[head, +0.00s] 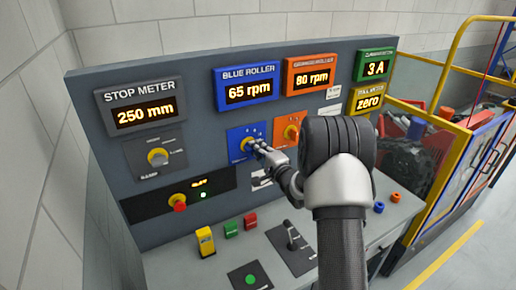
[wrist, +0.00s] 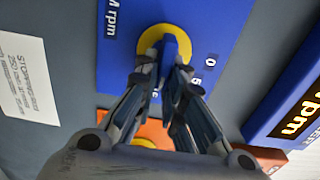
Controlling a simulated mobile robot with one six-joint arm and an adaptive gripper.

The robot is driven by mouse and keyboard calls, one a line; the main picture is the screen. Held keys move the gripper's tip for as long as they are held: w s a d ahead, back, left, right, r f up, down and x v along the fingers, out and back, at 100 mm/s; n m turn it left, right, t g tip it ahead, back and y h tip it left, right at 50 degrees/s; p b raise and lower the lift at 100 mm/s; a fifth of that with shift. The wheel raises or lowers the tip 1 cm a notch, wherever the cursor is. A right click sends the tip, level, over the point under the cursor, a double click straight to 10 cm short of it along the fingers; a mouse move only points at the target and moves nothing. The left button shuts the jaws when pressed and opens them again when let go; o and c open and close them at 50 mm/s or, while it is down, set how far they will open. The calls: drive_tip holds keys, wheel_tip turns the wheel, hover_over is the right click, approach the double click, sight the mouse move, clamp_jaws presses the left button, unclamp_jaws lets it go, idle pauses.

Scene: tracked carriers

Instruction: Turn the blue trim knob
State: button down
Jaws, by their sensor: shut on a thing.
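The blue trim knob (wrist: 172,47) has a yellow ring behind it and sits on a blue plate with a printed scale. In the head view the blue plate (head: 236,133) is on the grey panel under the blue roller display (head: 246,88), which reads 65 rpm. My gripper (wrist: 164,72) is shut on the knob, with a finger on each side of it. The fingertips cover part of the knob and ring. In the head view my gripper (head: 255,148) meets the knob and largely hides it.
An orange knob plate (head: 289,129) is close on the right. A lever (head: 292,238), small blocks and rings stand on the ledge. A yellow-railed cage (head: 460,150) is at right.

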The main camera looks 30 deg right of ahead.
drive_tip(key=c, duration=1.7)
unclamp_jaws()
drive_tip(key=shift+s, duration=0.1)
drive_tip(key=s, duration=1.1)
drive_tip(key=shift+s+d, duration=0.2)
drive_tip(key=shift+s, duration=0.2)
